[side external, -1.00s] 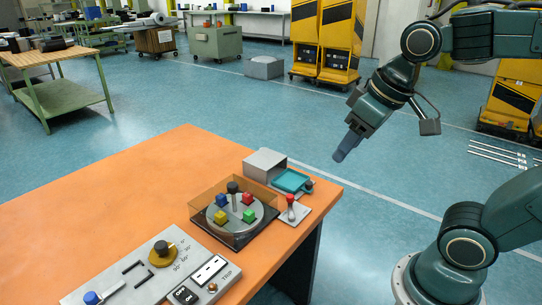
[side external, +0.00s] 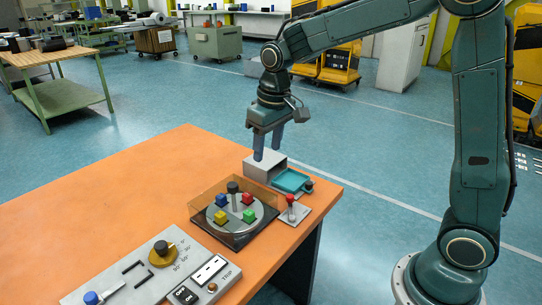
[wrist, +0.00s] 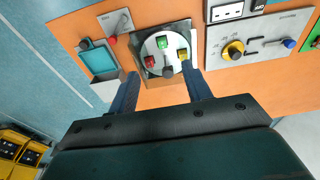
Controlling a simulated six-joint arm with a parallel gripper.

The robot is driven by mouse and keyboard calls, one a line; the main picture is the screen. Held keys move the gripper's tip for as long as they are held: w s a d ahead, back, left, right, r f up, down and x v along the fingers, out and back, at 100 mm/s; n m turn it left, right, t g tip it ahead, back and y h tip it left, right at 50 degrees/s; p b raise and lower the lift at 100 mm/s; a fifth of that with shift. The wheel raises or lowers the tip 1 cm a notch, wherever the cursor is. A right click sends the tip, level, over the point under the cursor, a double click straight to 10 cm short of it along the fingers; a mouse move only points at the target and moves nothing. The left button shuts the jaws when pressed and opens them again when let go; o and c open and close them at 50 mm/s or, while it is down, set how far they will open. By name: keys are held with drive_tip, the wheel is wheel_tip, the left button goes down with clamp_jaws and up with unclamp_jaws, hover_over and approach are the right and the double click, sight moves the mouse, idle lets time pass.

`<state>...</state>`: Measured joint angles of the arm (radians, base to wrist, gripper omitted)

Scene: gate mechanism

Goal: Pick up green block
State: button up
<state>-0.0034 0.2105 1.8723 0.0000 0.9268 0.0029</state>
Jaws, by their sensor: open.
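The green block (side external: 249,216) sits on a round grey disc (side external: 235,224) with a blue, a red and a yellow block around a dark-topped central post. Amber see-through walls (side external: 205,189) stand around part of the disc. In the wrist view the green block (wrist: 162,42) is on the far side of the disc, beyond the post. My gripper (side external: 268,150) is open and empty, pointing down, above and behind the disc and close to the grey box in the picture. In the wrist view its fingers (wrist: 159,74) are spread apart and cover part of the disc's near side.
A grey box (side external: 264,162), a teal tray (side external: 292,181) and a red-knobbed lever (side external: 291,213) stand by the disc. A control panel (side external: 150,280) with a yellow-based dial lies at the front. The orange table (side external: 110,200) is bare to the left.

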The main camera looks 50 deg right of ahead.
drive_tip(key=g, duration=0.2)
hover_over(249, 212)
wheel_tip(249, 212, down, 9)
drive_tip(key=shift+a+f, duration=0.1)
drive_tip(key=shift+f, duration=4.4)
drive_tip(key=shift+f, duration=0.1)
drive_tip(key=shift+f, duration=2.5)
drive_tip(key=c, duration=1.1)
